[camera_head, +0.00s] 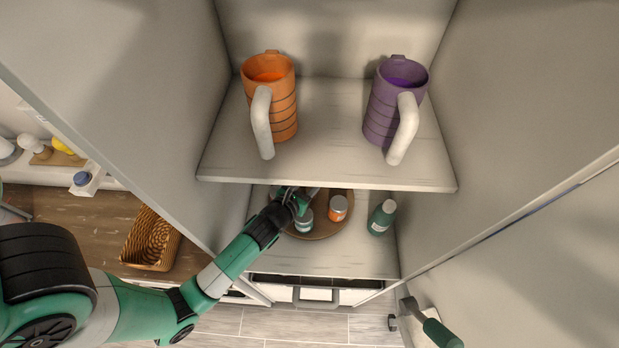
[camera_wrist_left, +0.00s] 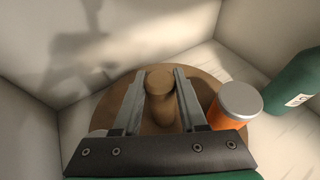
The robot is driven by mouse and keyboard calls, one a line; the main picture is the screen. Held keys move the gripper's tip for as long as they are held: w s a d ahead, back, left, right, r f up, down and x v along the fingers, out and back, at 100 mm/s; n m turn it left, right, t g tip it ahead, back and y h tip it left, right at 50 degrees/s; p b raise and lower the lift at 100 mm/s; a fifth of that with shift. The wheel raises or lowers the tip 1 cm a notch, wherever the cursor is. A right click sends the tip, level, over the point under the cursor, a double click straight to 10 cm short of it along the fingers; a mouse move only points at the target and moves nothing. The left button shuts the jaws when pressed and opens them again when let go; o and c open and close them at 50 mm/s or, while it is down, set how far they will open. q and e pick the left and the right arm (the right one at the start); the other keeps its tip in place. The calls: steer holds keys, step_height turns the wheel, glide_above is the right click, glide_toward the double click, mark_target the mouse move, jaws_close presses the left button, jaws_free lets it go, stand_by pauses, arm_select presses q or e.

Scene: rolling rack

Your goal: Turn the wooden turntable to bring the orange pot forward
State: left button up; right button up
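A round wooden turntable (camera_head: 323,229) sits on the lower shelf and also shows in the left wrist view (camera_wrist_left: 112,97). The orange pot (camera_head: 338,208) with a grey lid stands on its right side, just right of my fingers in the left wrist view (camera_wrist_left: 233,108). A second grey-lidded jar (camera_head: 304,222) stands on the turntable at the left. My left gripper (camera_head: 312,193) reaches in under the upper shelf. In the left wrist view its fingers (camera_wrist_left: 160,72) are apart, one on each side of an upright wooden peg (camera_wrist_left: 160,84); contact is unclear. My right gripper is not in view.
A green bottle (camera_head: 381,217) stands right of the turntable. An orange mug (camera_head: 271,95) and a purple mug (camera_head: 394,105) stand on the upper shelf (camera_head: 325,165) above my forearm. Cabinet walls close both sides. A wicker basket (camera_head: 152,240) sits outside at left.

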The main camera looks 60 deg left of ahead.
arm_select(q)
steer(key=o, duration=0.4)
steer(key=v, duration=1.1)
steer(key=shift+s+p, duration=0.2)
steer(key=shift+p, duration=0.1)
steer(key=shift+d+r, duration=0.1)
steer(key=shift+r, duration=0.05)
